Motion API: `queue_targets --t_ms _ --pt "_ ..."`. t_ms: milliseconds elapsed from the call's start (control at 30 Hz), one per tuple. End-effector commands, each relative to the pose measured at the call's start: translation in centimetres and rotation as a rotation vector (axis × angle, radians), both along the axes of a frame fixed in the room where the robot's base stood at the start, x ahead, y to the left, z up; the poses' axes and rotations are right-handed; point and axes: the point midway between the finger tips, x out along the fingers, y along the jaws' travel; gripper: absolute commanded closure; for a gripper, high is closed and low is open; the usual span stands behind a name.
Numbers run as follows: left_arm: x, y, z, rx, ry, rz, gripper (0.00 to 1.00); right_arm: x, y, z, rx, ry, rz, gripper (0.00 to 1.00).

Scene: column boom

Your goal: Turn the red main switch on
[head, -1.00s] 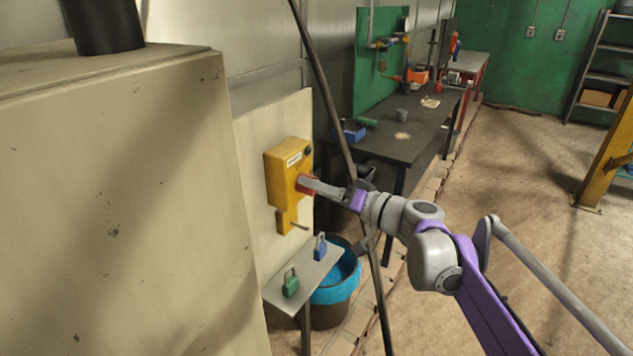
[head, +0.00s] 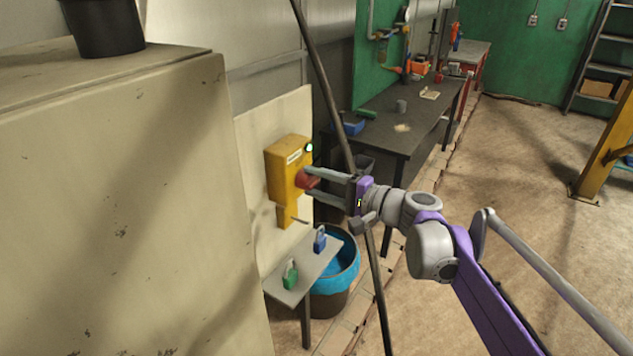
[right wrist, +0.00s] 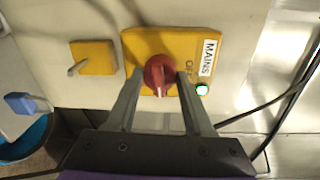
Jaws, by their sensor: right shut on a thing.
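The red main switch (head: 307,181) is a round knob on the front of a yellow box (head: 286,168) on a pale panel. In the right wrist view, the red knob (right wrist: 159,74) has a white mark pointing to the bottom of the picture, away from the printed OFF at its right. My right gripper (head: 314,183) is shut on the knob, one finger on each side; its fingers also show in the wrist view (right wrist: 158,78). A small lamp (head: 309,147) on the box glows green; the lamp (right wrist: 202,89) sits near the MAINS label. My left gripper is out of view.
A small shelf (head: 280,290) with a green padlock (head: 290,279) and a blue padlock (head: 320,241) sits below the box. A lined bin (head: 345,282) stands beside it. A large beige cabinet (head: 120,200) fills the left. A dark cable hangs by my right wrist.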

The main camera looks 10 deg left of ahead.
Motion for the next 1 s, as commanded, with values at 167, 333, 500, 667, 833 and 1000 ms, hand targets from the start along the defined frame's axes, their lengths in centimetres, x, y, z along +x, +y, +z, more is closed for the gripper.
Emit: queue_targets --t_ms 167,333,500,667,833,1000 --pt "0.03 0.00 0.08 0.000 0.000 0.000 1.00 0.00 0.00 -0.04 0.026 0.066 0.001 1.00" --pt "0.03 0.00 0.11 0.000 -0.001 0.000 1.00 0.00 0.00 -0.05 0.040 0.099 0.001 1.00" --pt "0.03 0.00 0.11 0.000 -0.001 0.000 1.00 -0.01 0.00 -0.05 0.045 0.111 0.001 1.00" --pt "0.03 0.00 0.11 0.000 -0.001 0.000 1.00 -0.01 0.00 -0.05 0.045 0.111 0.001 1.00" --pt "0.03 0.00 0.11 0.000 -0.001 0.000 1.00 0.00 0.01 -0.05 0.045 0.111 0.001 0.44" --pt "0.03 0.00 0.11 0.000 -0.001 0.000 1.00 0.00 0.01 -0.03 0.045 0.111 0.000 0.18"
